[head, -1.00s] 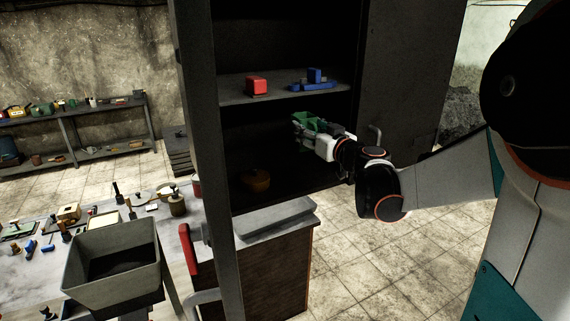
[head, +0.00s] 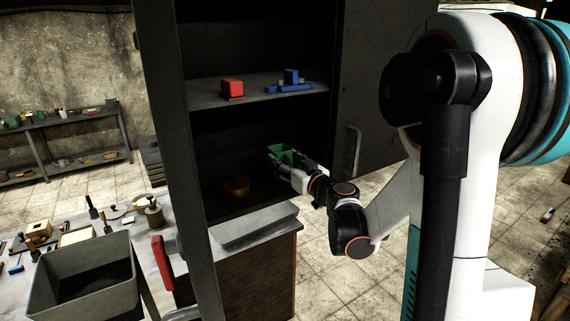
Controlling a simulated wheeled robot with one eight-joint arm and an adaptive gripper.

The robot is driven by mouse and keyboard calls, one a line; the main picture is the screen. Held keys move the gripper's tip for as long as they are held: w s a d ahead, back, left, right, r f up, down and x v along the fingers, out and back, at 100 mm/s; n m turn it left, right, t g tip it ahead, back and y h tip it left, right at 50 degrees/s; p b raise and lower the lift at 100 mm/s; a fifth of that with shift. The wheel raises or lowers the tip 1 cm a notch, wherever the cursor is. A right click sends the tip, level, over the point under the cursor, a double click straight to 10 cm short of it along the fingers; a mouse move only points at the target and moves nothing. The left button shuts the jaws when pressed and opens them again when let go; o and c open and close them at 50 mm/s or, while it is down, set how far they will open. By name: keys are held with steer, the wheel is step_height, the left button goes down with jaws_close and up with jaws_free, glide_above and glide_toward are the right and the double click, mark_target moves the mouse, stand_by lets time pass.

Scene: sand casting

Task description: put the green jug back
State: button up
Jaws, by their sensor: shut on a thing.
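The green jug (head: 284,155) is in my gripper (head: 294,166), inside the opening of the dark cabinet (head: 167,110). My gripper is shut on it. The jug is over the right part of the lower compartment, below the shelf. I cannot tell whether its base touches the cabinet floor. The gripper's fingers and the dim light hide part of the jug.
A red block (head: 232,88) and a blue piece (head: 290,82) stand on the shelf (head: 262,95) above. A round orange-brown thing (head: 235,187) sits in the lower compartment, left of the jug. The cabinet door (head: 375,95) stands open at right. A grey bin (head: 82,262) is at lower left.

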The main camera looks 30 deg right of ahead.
steer(key=shift+s, duration=0.1)
steer(key=shift+f, duration=0.15)
steer(key=o, duration=1.4)
steer(key=shift+o, duration=0.2)
steer(key=shift+s+r, duration=0.15)
steer(key=shift+r, duration=0.1)
steer(key=s, duration=1.1)
steer(key=shift+s+d, duration=0.25)
steer(key=shift+s, duration=0.1)
